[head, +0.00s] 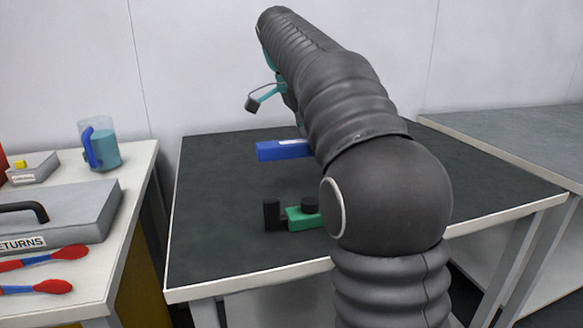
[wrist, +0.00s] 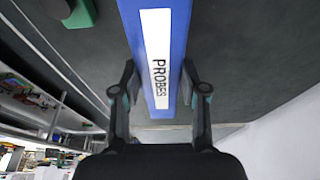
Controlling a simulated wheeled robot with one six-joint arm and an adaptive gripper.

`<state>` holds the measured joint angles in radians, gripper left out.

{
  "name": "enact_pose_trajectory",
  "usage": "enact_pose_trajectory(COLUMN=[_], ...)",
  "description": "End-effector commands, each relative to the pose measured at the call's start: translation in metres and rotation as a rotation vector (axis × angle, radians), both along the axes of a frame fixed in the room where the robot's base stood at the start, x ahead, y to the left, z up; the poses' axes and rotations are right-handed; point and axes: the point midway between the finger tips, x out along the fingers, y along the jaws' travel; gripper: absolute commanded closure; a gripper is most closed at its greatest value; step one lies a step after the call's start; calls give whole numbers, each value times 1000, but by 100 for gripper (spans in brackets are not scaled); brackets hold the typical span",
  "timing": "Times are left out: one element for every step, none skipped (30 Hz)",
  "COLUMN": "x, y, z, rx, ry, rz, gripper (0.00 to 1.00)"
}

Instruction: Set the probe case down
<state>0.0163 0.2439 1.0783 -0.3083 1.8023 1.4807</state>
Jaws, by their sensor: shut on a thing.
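The probe case (wrist: 178,20) is a long blue box with a white label reading PROBES. In the wrist view it lies between the two fingers of my gripper (wrist: 158,72), which is shut on it. In the head view the blue case (head: 283,151) shows over the dark table top (head: 225,235), its right end hidden behind my arm. I cannot tell whether the underside of the case touches the table.
A green and black fixture (head: 300,219) stands on the table nearer the front; my arm partly hides it. The table's left part is clear. At left, a pale bench (head: 95,292) bears a grey RETURNS case (head: 85,215), a jug (head: 104,150) and red-blue tools. A wall stands behind.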

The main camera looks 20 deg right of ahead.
Motion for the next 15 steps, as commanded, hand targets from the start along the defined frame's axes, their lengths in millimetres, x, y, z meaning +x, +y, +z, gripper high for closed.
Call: enact_pose_trajectory(x=[5,8,12,15,17,21,23,26,28,31,33,35,36,37,38], y=[11,16,23,28,34,40,45,50,56,59,63,67,69,71,72], z=[-8,-12,-16,-20,-23,-28,-31,-34,-38,-40,-43,-45,-47,-48,-49], rx=[0,0,0,0,0,0,0,0,0,0,0,0,0,0,0], ry=[4,4,2,2,2,3,3,3,2,2,2,1,1,1,0], rz=[5,5,4,4,4,4,3,4,4,3,3,3,3,2,0], gripper=[96,96,96,96,96,96,96,96,96,96,96,96,96,96,96])
